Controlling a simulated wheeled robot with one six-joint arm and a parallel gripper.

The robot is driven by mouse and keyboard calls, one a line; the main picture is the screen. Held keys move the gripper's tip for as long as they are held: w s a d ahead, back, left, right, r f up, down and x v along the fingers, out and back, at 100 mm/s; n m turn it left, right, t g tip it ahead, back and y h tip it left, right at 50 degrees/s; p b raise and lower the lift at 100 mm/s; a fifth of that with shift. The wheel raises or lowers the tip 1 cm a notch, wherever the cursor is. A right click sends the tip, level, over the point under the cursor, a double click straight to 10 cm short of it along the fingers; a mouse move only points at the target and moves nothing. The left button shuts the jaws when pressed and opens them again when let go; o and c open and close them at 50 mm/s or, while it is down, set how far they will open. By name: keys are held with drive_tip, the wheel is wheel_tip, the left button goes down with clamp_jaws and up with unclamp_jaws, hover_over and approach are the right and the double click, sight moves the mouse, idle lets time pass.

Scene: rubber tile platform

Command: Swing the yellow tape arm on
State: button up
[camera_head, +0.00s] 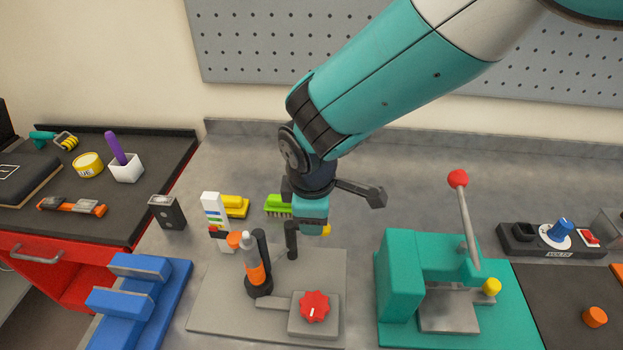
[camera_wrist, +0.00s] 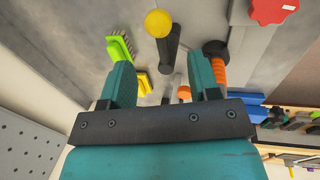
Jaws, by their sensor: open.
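The yellow tape arm is most likely the black rod with a round yellow end (camera_wrist: 159,22) in the wrist view; no separate tape band is clear. In the head view a yellow end (camera_head: 327,230) peeks out beside my gripper (camera_head: 311,228), and a black post (camera_head: 291,242) stands to its left on the grey plate (camera_head: 222,300). In the wrist view my gripper (camera_wrist: 160,72) is open, its teal fingers on either side of the rod's line. The rod's lower part shows between them. Contact cannot be told, and my gripper hides part of the arm in the head view.
An orange-and-black handle (camera_head: 255,266) and a red knob (camera_head: 314,306) share the plate. A teal press (camera_head: 400,275) with a red-balled lever stands right, blue blocks (camera_head: 137,290) left. A green brush (camera_head: 279,204) and yellow brush (camera_head: 236,205) lie behind.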

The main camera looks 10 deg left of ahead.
wheel_tip(320, 180, up, 12)
drive_tip(key=s+b, duration=0.1)
drive_tip(key=s, duration=0.1)
drive_tip(key=shift+s, duration=0.25)
